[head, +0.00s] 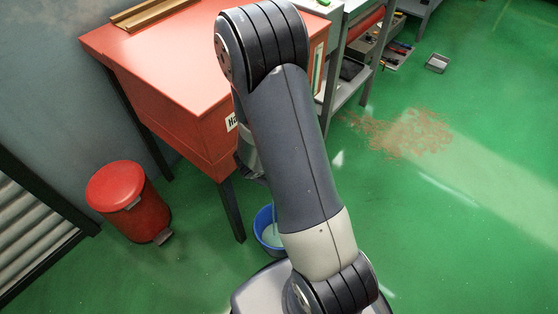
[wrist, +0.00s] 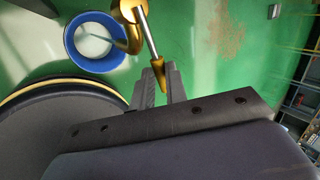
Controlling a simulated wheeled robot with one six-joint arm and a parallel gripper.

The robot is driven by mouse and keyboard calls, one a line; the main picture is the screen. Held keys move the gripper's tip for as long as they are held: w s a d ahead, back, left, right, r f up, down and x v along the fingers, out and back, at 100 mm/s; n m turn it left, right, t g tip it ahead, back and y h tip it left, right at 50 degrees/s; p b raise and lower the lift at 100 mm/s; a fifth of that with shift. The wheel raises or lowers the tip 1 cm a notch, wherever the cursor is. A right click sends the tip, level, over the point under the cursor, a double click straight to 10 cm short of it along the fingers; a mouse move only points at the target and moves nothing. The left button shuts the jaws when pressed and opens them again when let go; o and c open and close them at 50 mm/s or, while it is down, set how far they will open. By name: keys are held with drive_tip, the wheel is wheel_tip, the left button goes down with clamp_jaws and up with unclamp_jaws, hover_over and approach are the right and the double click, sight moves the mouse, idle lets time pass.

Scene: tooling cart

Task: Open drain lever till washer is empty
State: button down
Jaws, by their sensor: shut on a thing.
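The washer is a red cabinet (head: 160,75) on dark legs in the head view. In the wrist view a brass drain pipe (wrist: 130,25) with a metal lever (wrist: 150,40) comes in from the top. The lever's brass-coloured tip (wrist: 160,77) sits between the fingers of my gripper (wrist: 162,78), which is shut on it. A blue bucket (wrist: 70,35) with pale liquid stands on the floor below the pipe; it also shows in the head view (head: 262,230). My arm hides the gripper and lever in the head view. I cannot see inside the washer.
A red pedal bin (head: 130,205) stands on the green floor left of the washer. A grey shelf cart (head: 345,75) stands behind it at right. A brown patch (head: 415,132) and a small tray (head: 437,63) lie on the floor. The right floor is mostly clear.

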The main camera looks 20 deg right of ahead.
drive_tip(key=shift+a, duration=0.15)
idle(0.4)
drive_tip(key=c, duration=1.4)
unclamp_jaws()
drive_tip(key=p+v, duration=0.5)
drive_tip(key=v, duration=0.6)
drive_tip(key=shift+w+f, duration=0.1)
drive_tip(key=shift+f, duration=0.05)
